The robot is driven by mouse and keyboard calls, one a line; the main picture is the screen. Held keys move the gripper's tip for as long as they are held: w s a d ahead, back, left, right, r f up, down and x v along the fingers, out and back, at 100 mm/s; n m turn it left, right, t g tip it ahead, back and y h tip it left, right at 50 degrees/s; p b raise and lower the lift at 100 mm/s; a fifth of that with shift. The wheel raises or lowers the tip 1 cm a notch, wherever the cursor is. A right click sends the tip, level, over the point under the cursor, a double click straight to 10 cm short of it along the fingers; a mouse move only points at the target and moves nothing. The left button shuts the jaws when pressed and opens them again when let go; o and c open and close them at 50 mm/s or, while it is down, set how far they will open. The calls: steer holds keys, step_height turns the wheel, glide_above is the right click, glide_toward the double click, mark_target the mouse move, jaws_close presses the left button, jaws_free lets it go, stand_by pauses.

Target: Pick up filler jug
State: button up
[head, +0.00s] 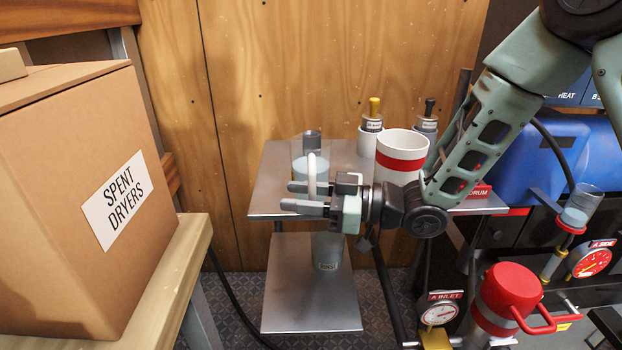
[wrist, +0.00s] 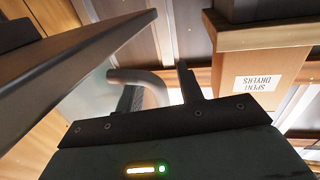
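The filler jug appears to be the clear jug (head: 298,163) with pale blue liquid and a light grey handle (head: 312,172), standing upright on the metal shelf. My gripper (head: 291,197) reaches in from the right at handle height. Its two fingers point left, with a gap between them, and the handle shows between them. In the wrist view the curved handle (wrist: 138,77) is between the fingers (wrist: 160,90), with a visible gap on the right-hand side. The jug's body is partly blurred there, and the lower jug is partly hidden by my gripper in the head view.
A white container with a red band (head: 402,152) stands close behind my wrist. Small canisters with yellow (head: 372,122) and black (head: 428,122) tops are behind. A rinse container (head: 327,248) stands on the lower shelf (head: 300,300).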

jaws_close()
steer(key=shift+r, duration=0.15)
